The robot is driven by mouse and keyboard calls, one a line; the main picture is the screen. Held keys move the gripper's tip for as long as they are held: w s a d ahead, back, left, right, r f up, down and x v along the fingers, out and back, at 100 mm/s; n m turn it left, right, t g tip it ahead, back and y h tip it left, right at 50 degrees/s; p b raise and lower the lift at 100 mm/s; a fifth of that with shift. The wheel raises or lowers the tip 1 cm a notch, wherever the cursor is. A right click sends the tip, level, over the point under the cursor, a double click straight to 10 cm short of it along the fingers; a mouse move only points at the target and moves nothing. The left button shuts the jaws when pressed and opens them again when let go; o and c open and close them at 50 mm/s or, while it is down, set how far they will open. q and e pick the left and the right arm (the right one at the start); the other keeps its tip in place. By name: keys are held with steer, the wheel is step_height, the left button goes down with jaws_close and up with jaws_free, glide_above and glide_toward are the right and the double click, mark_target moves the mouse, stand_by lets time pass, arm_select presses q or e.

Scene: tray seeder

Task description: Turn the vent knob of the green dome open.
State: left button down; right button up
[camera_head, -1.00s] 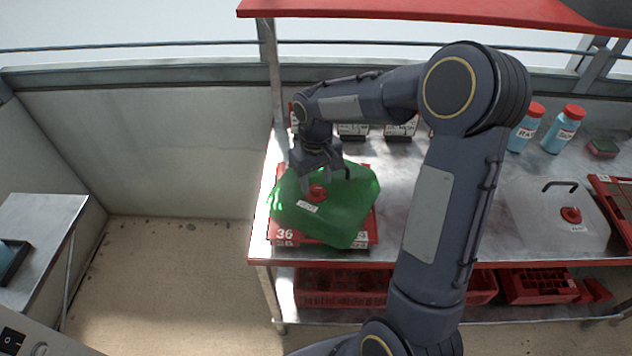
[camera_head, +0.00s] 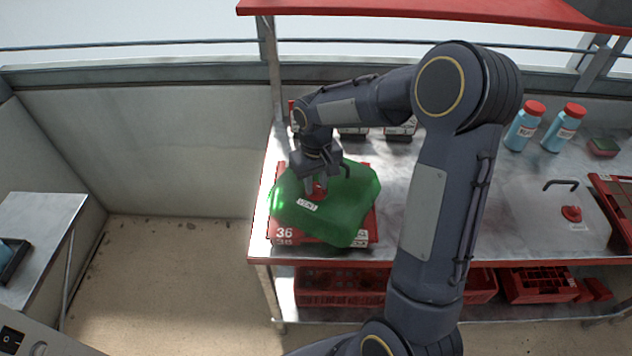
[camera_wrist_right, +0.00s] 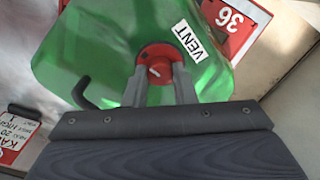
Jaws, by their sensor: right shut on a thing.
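The green dome (camera_head: 352,212) is translucent and sits over a red tray (camera_head: 284,234) marked 36 at the left end of the bench. It also shows in the right wrist view (camera_wrist_right: 100,45). On its top is the red vent knob (camera_wrist_right: 158,56) with a white pointer mark, beside a white VENT label (camera_wrist_right: 187,39). In the head view the knob (camera_head: 319,191) is partly hidden by my right gripper (camera_head: 316,186). The right gripper comes down from above, its fingers (camera_wrist_right: 160,80) shut on the knob's sides. A dark hooked handle (camera_wrist_right: 82,92) stands on the dome beside it. My left gripper is not in view.
A clear dome with a red knob (camera_head: 571,213) stands at the right of the bench. Blue bottles with red caps (camera_head: 525,126) and a sponge (camera_head: 603,147) are at the back right. Red crates (camera_head: 340,290) sit on the lower shelf. A red shelf edge (camera_head: 440,10) hangs above.

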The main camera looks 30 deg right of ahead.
mark_target(316, 186)
steer(key=shift+m, duration=1.2)
steer(key=o, duration=1)
steer(key=shift+r, duration=3.95)
